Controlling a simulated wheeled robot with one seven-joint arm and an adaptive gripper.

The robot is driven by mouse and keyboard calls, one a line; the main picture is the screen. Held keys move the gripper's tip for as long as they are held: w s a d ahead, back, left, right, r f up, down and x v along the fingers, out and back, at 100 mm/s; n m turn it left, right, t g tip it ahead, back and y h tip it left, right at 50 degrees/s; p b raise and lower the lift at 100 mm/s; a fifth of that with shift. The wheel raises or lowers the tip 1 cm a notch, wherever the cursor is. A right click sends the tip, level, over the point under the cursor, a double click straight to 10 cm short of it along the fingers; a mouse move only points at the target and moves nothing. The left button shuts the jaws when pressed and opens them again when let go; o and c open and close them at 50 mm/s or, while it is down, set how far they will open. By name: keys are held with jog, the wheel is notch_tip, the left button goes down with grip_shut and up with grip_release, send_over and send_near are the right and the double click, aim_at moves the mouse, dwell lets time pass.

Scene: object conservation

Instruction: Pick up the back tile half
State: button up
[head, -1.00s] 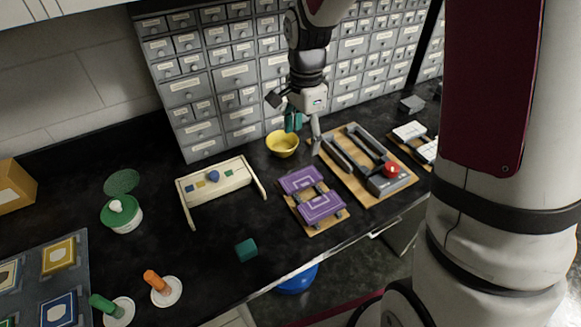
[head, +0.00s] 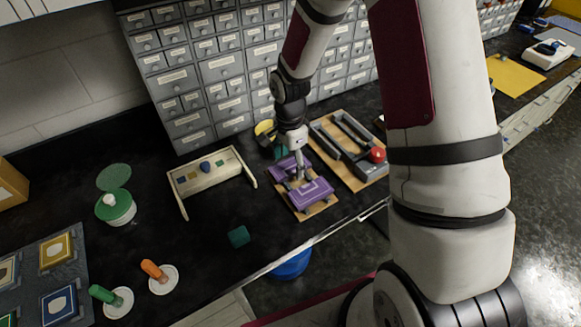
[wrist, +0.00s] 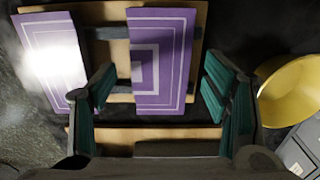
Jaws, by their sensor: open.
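The tile is two purple halves with pale line patterns on a wooden board. The back tile half (head: 279,170) is the one closer to the drawer cabinet, partly hidden by my gripper (head: 291,163). The front tile half (head: 314,192) lies nearer the counter edge. In the wrist view my gripper (wrist: 160,95) is open, with teal pads on either side of the back tile half (wrist: 163,50) and nothing held. The front tile half (wrist: 52,60) is at the left, with a bright glare on it. Contact with the tile cannot be told.
A yellow bowl (head: 264,128) stands just behind, partly covered by my arm; it also shows in the wrist view (wrist: 291,90). A wooden board with a grey frame (head: 347,145) and red knob is to the right. A cream rack (head: 206,178) and green cube (head: 238,237) are to the left.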

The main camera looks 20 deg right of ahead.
jog(key=shift+f, duration=0.25)
jog(key=c, duration=1.4)
jog(key=shift+r, duration=0.1)
